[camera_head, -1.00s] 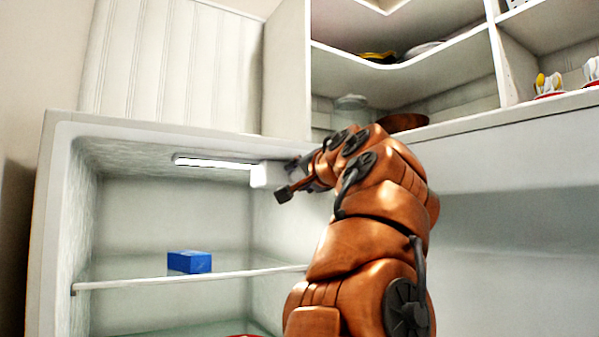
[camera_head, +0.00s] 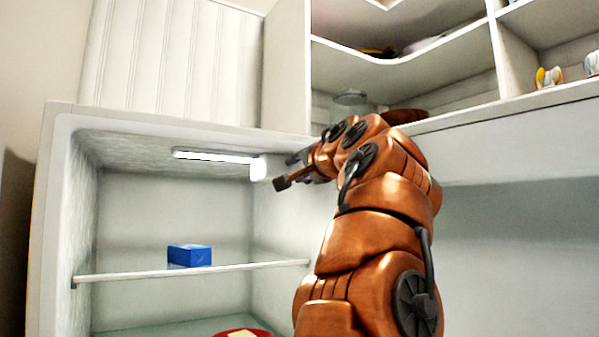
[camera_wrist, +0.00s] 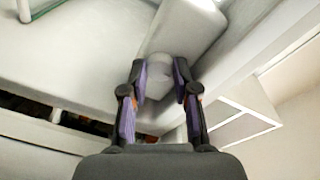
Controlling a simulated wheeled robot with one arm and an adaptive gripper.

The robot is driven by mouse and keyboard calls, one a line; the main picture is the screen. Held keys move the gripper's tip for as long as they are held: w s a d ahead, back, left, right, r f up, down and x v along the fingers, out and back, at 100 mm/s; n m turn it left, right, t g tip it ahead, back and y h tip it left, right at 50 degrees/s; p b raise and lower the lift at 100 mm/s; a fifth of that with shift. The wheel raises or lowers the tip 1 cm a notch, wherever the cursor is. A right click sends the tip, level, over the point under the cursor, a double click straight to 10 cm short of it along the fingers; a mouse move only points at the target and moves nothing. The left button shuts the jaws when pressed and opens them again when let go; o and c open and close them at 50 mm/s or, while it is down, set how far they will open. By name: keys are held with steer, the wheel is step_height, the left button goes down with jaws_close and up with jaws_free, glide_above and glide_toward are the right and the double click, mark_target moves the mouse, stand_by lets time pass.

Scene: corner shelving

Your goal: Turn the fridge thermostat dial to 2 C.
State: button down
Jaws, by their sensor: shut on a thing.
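The thermostat dial (camera_wrist: 160,84) is a pale round knob on the end of a white housing (camera_wrist: 196,28) in the wrist view. My gripper (camera_wrist: 159,72) has one purple-padded finger on each side of the dial and is shut on it. In the head view, the housing (camera_head: 258,170) sits under the fridge ceiling at the right end of a lit strip. My gripper (camera_head: 296,162) reaches it from the right, its fingers partly hidden by my wrist. The dial is not distinguishable there, and I cannot read any number or mark on it.
The open fridge compartment (camera_head: 60,200) has a glass shelf (camera_head: 200,271) with a blue box (camera_head: 189,256). A red plate (camera_head: 240,333) lies below. A wall shelf (camera_head: 440,65) with dishes stands above right. The space left of my gripper is free.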

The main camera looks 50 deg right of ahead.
steer(key=shift+m+b, duration=0.45)
steer(key=shift+m, duration=0.65)
steer(key=m+p, duration=0.1)
steer(key=m, duration=0.2)
steer(key=shift+r+g+y, duration=0.15)
steer(key=shift+g+y, duration=0.15)
steer(key=m+p, duration=0.1)
steer(key=m, duration=0.2)
steer(key=shift+m+y, duration=0.3)
steer(key=shift+y, duration=0.1)
steer(key=m+p, duration=0.1)
steer(key=m, duration=0.2)
steer(key=shift+y, duration=0.3)
steer(key=m+p, duration=0.1)
steer(key=m, duration=0.2)
steer(key=shift+d+r+p, duration=0.1)
steer(key=shift+p, duration=0.3)
steer(key=m+y+p, duration=0.1)
steer(key=m, duration=0.2)
steer(key=shift+m, duration=0.3)
steer(key=m+p, duration=0.2)
steer(key=m, duration=0.2)
steer(key=shift+d+m+t+y, duration=0.1)
steer(key=shift+m+t+y, duration=0.3)
